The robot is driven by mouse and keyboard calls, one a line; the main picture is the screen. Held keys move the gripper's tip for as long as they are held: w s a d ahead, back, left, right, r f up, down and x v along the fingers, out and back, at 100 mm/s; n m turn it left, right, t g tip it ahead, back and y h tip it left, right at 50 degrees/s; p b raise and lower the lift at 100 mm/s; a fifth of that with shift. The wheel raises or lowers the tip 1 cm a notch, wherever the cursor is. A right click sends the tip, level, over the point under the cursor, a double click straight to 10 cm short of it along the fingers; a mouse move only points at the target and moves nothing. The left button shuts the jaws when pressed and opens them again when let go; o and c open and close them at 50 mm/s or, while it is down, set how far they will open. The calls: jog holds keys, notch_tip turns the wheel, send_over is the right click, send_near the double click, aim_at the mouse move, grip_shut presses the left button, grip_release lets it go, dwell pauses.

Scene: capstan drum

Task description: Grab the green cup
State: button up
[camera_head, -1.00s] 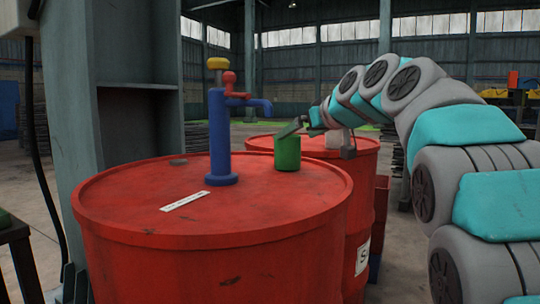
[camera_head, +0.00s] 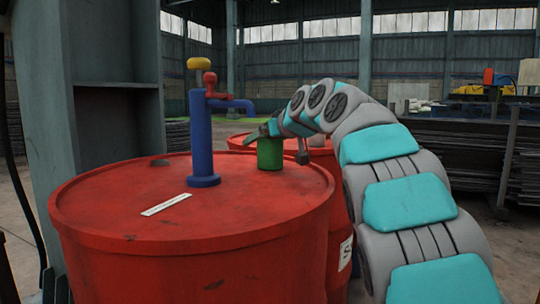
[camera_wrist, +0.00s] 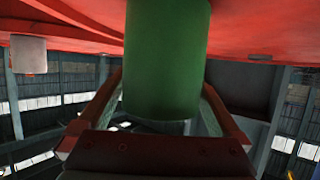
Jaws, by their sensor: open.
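The green cup (camera_head: 270,154) stands upright on top of the front red drum (camera_head: 110,200), near its right back edge. My gripper (camera_head: 262,138) is at the cup, reaching in from the right, with one finger showing along the cup's left side. In the wrist view the green cup (camera_wrist: 167,55) is between the two open fingers of my gripper (camera_wrist: 163,88), with a finger on each side. Whether either finger touches the cup I cannot tell. The view is upside down, with the drum top at the upper edge.
A blue tap post (camera_head: 202,140) with a yellow knob and red handle stands on the drum, left of the cup. A white label (camera_head: 166,204) and a small dark disc (camera_head: 159,162) lie on the drum top. A second red drum (camera_head: 328,160) stands behind. A steel column (camera_head: 90,100) rises at left.

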jog(key=shift+c, duration=0.4)
jog(key=c, duration=1.1)
jog(key=shift+r, duration=0.15)
